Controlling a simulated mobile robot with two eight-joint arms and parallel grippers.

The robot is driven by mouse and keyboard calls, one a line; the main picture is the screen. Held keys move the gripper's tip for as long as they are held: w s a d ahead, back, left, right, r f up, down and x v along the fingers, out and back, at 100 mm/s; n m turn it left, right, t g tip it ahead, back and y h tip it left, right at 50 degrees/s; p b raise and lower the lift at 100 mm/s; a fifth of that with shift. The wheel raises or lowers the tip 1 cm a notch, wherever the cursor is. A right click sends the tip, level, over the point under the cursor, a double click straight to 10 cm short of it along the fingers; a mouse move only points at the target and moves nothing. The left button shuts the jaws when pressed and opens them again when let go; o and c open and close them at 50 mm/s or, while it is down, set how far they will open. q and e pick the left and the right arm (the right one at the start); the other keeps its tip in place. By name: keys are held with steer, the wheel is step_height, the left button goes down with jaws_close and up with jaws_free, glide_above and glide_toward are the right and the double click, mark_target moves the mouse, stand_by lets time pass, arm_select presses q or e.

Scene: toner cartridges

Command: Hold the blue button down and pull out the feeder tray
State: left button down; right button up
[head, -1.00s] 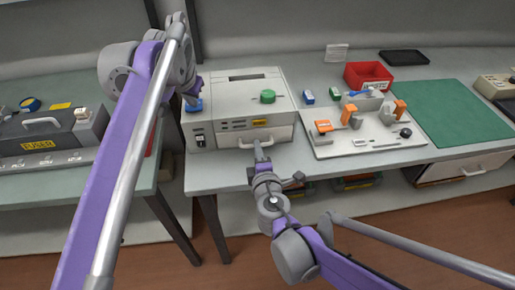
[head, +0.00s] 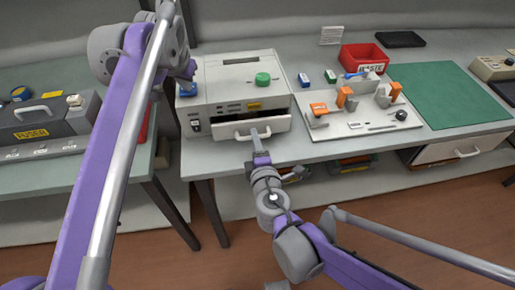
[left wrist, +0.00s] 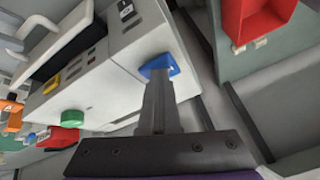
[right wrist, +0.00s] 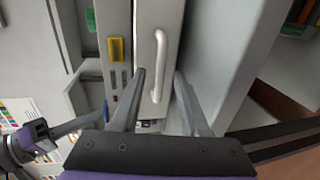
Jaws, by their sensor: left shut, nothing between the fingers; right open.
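The feeder tray (head: 228,131) stands out from the front of the pale grey machine (head: 215,80), with a dark gap above its front panel. Its handle (head: 253,132) also shows in the right wrist view (right wrist: 160,62). My right gripper (head: 255,133) is open, its fingers on either side of the handle's lower part in the right wrist view (right wrist: 158,75); contact is unclear. The blue button (head: 188,91) is at the machine's left top corner. My left gripper (left wrist: 158,78) is shut and empty, its tips against the blue button (left wrist: 157,64), apparently touching it.
A green knob (head: 263,79) is on the machine's top. To the right are a white board with orange-topped fixtures (head: 350,125), a red bin (head: 362,58) and a green mat (head: 450,105). The floor (head: 400,220) before the table is clear.

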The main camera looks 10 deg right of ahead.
steer(key=v, duration=1.2)
arm_select(q)
step_height(320, 180, up, 5)
steer(key=p, duration=0.4)
steer(key=shift+p, duration=0.35)
step_height(320, 180, up, 4)
steer(key=p, duration=0.4)
arm_select(e)
step_height(320, 180, up, 10)
arm_select(q)
steer(key=shift+s, duration=0.1)
arm_select(e)
steer(key=shift+d, duration=0.1)
